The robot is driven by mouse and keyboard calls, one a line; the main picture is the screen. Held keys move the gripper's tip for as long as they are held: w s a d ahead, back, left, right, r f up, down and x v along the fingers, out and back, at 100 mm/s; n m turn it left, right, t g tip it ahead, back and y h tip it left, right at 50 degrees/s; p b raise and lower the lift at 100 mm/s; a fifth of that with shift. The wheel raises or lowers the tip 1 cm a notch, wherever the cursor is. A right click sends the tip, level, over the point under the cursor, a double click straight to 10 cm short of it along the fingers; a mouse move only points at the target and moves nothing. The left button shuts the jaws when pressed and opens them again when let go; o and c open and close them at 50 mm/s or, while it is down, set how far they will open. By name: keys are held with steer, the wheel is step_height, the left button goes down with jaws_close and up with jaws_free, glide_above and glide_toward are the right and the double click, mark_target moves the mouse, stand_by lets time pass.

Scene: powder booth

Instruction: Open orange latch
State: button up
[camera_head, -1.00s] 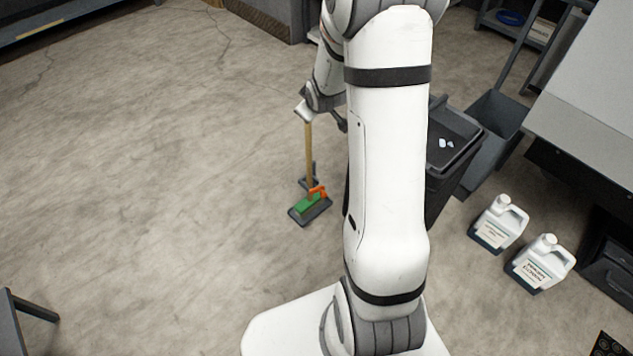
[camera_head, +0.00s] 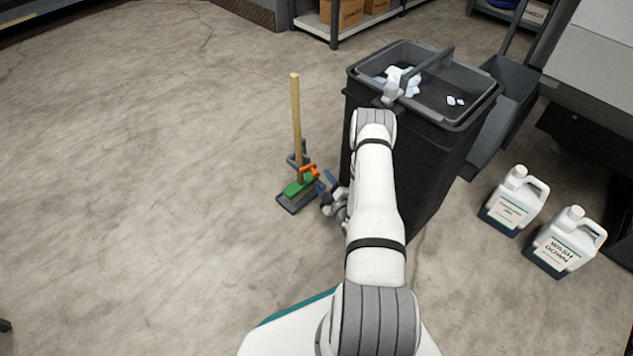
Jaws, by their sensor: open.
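The orange latch (camera_head: 310,171) sits low on a mop or broom head with a green block (camera_head: 299,188) and a dark base on the floor. A wooden handle (camera_head: 296,120) stands upright from the head. My gripper (camera_head: 326,185) is low beside the head, just right of the latch, with its fingers open and pointing left towards it. I cannot tell whether a finger touches the latch. My arm hides part of the gripper's wrist.
A dark bin (camera_head: 408,160) with white scraps stands close to the right of my gripper. Two white jugs (camera_head: 513,203) (camera_head: 566,243) stand on the floor at right. A shelf with boxes (camera_head: 341,12) is at the back. The floor at left is clear.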

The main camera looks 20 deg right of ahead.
mark_target(317, 176)
steer(key=w+b, duration=0.1)
steer(key=w+f+b, duration=0.1)
steer(key=w, duration=0.1)
steer(key=w+f+b, duration=0.1)
steer(key=w, duration=0.1)
steer(key=shift+a, duration=0.2)
steer(key=shift+w+r, duration=0.1)
steer(key=shift+w, duration=0.7)
steer(key=shift+c, duration=0.4)
jaws_close()
